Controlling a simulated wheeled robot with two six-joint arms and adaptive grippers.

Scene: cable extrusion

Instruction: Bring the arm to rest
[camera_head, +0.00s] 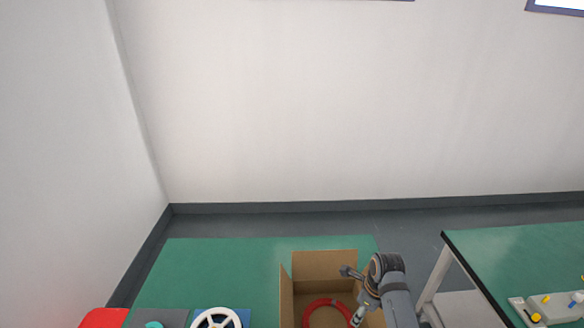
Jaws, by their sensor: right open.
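My right gripper (352,293) is at the lower right of the head view, over the right part of an open cardboard box (325,263). It is open, with its fingers apart and nothing seen between them. A red coiled cable (316,306) lies inside the box, below and left of the gripper. I cannot tell whether the lower finger touches the coil. The coil's lower part is cut off by the picture edge. My left gripper is not in view.
The box stands on a green table (215,265). A white spool (217,320) and a red object (104,318) are at the lower left. A second green table (520,255) at right holds a pale block (553,308) with coloured parts.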

